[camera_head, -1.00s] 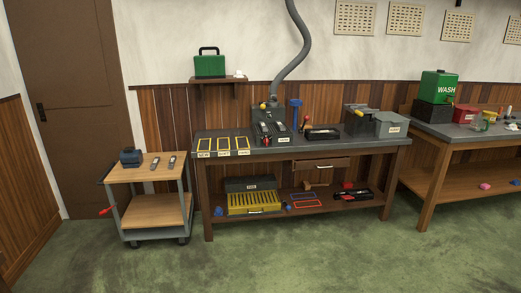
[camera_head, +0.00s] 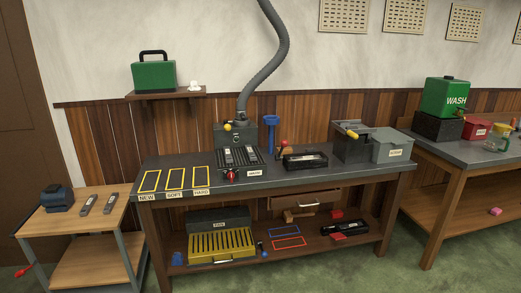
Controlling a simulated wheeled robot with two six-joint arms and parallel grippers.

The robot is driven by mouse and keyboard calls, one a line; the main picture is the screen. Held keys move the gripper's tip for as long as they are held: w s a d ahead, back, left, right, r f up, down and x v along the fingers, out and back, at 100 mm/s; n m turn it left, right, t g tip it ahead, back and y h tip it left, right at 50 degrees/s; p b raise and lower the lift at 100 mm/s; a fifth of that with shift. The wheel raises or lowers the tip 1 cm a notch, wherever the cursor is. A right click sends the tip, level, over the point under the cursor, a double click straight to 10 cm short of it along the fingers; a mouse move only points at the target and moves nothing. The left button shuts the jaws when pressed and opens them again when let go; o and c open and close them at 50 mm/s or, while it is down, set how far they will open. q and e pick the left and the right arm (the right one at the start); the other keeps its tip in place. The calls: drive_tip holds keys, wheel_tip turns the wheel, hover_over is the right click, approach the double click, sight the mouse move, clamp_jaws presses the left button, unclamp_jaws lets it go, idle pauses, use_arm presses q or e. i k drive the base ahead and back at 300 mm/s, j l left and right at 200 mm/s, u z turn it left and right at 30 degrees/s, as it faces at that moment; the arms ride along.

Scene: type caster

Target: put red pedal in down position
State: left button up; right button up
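A small red pedal-like lever (camera_head: 24,270) sticks out at the left side of the wheeled cart (camera_head: 84,220), low in the bottom left corner of the head view. It looks slightly slanted. It is small, and I cannot tell for sure if it is up or down. The cart has a wooden top and grey legs; its wheels are below the picture edge. Neither of my grippers shows in the view.
A blue-grey device (camera_head: 56,198) and two small grey bars (camera_head: 99,204) lie on the cart top. The workbench (camera_head: 290,172) stands right of the cart, with yellow-framed slots (camera_head: 174,180) and a yellow crate (camera_head: 221,245) below. Green floor (camera_head: 375,270) shows at right.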

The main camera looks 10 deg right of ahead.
sight(337, 236)
drive_tip(key=l+z, duration=0.1)
drive_tip(key=l, duration=0.4)
drive_tip(key=i+l, duration=0.15)
drive_tip(key=l, duration=0.35)
drive_tip(key=i+l+z, duration=0.15)
drive_tip(key=l, duration=0.85)
drive_tip(key=i+z, duration=0.05)
